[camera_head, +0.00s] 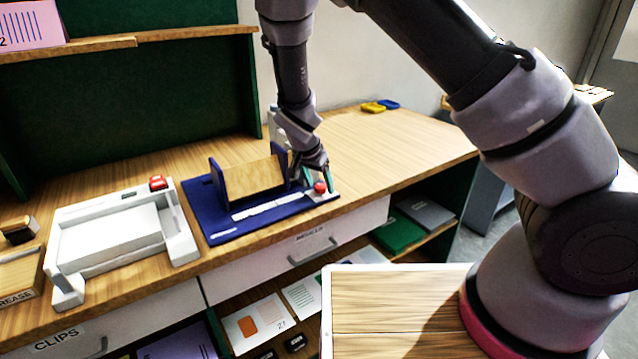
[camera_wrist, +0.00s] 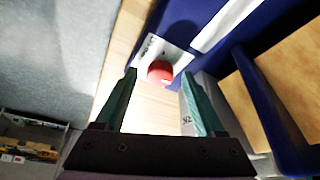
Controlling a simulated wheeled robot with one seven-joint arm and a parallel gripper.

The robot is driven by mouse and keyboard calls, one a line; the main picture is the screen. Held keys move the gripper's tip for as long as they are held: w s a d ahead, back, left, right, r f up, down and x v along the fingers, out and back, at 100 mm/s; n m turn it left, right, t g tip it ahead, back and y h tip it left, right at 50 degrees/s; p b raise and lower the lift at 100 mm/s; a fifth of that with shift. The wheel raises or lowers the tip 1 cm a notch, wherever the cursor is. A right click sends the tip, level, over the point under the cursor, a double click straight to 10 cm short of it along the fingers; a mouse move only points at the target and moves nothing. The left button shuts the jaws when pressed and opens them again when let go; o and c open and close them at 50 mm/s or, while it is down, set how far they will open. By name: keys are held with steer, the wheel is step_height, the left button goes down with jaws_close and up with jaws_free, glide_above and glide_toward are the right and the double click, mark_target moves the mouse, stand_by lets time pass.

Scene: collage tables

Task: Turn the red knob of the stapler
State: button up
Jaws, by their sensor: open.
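A dark blue device (camera_head: 221,224) stands on the wooden desk. It has upright blue side plates and a wooden block between them. A round red knob (camera_head: 320,187) sits on a pale plate at its right front corner. My gripper (camera_head: 318,178) is open, pointing down at this knob. In the wrist view the red knob (camera_wrist: 160,72) appears between the two teal fingertips of my gripper (camera_wrist: 159,76), with a gap on each side. Its exact height relative to the fingertips is hard to tell. No part visibly reads as a stapler label.
A white frame-like device (camera_head: 183,246) with its own red knob (camera_head: 157,182) stands to the left. Yellow and blue items (camera_head: 374,107) lie at the back. The desk's right side is clear. Drawers and shelves lie below the front edge.

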jaws_close()
steer(key=shift+n, duration=0.4)
steer(key=n, duration=0.1)
steer(key=n+y, duration=0.1)
steer(key=n, duration=0.2)
steer(key=shift+d+r+n+t+y, duration=0.1)
steer(key=shift+d+n+t+y, duration=0.2)
steer(key=shift+t+y, duration=0.1)
steer(key=n+y, duration=0.1)
steer(key=n, duration=0.1)
steer(key=n+y, duration=0.1)
steer(key=n, duration=0.2)
steer(key=shift+w+d, duration=0.1)
steer(key=shift+d, duration=0.1)
steer(key=n+y, duration=0.1)
steer(key=n, duration=0.2)
steer(key=n+g+y, duration=0.1)
steer(key=n, duration=0.1)
steer(key=shift+w+d+n+g, duration=0.2)
steer(key=shift+n+g, duration=0.1)
steer(key=shift+n, duration=0.1)
steer(key=n+g, duration=0.1)
steer(key=n, duration=0.1)
steer(key=n+g, duration=0.1)
steer(key=n, duration=0.2)
steer(key=shift+n+y, duration=0.3)
steer(key=shift+y, duration=0.1)
